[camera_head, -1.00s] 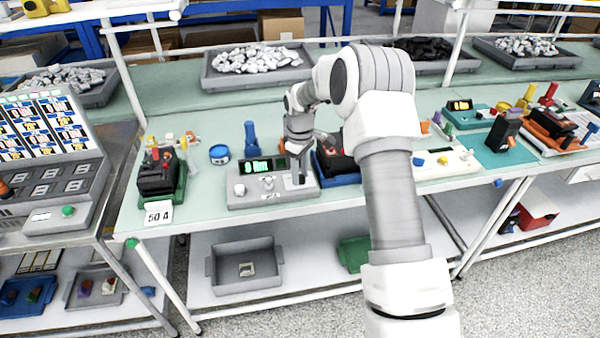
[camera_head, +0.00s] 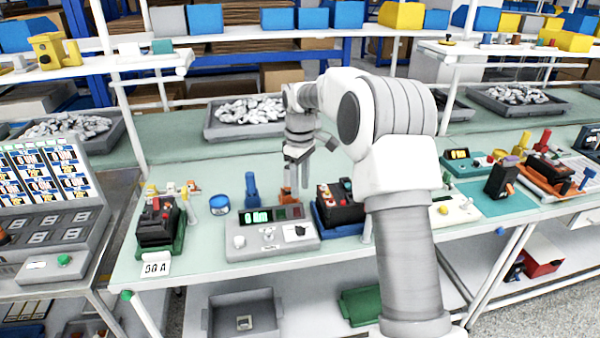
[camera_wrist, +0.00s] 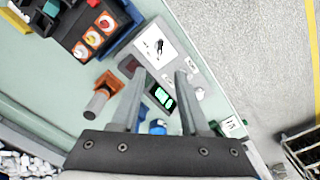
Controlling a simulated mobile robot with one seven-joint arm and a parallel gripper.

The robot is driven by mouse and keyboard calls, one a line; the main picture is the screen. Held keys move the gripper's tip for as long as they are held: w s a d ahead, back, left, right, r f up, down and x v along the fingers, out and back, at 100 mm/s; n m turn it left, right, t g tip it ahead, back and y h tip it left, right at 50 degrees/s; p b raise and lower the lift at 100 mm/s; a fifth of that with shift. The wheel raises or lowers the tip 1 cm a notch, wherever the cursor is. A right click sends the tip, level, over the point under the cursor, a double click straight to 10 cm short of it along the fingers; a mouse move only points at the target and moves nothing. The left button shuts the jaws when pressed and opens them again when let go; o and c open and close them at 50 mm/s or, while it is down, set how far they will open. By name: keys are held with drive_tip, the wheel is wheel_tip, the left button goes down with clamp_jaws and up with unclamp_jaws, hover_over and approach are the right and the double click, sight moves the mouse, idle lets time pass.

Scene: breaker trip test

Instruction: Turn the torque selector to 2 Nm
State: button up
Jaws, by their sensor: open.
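The torque selector (camera_head: 297,231) is a black knob on a white dial plate at the right of the grey tester box (camera_head: 271,252). It also shows in the wrist view (camera_wrist: 159,46), just beyond my fingertips. The tester's green display (camera_head: 256,217) shows a figure and Nm; the figure is too blurred to read surely. My gripper (camera_head: 297,187) points down above the back of the tester, apart from the knob. In the wrist view its two fingers (camera_wrist: 160,76) are spread, with nothing held between them.
A black breaker (camera_head: 338,203) in a blue tray stands right of the tester. An orange holder (camera_wrist: 108,82) is behind it. A blue upright tool (camera_head: 251,188) and a blue round tin (camera_head: 219,204) stand at the left. Another breaker (camera_head: 158,222) sits further left with a 50 A tag.

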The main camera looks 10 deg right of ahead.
drive_tip(key=shift+r, duration=1.75)
drive_tip(key=s+r+m+t, duration=0.35)
drive_tip(key=s+r, duration=0.85)
drive_tip(key=s, duration=0.5)
drive_tip(key=s+f+m+t, duration=0.2)
drive_tip(key=s+m, duration=0.3)
drive_tip(key=s, duration=1.4)
drive_tip(key=shift+f+m, duration=0.35)
drive_tip(key=shift+f, duration=0.25)
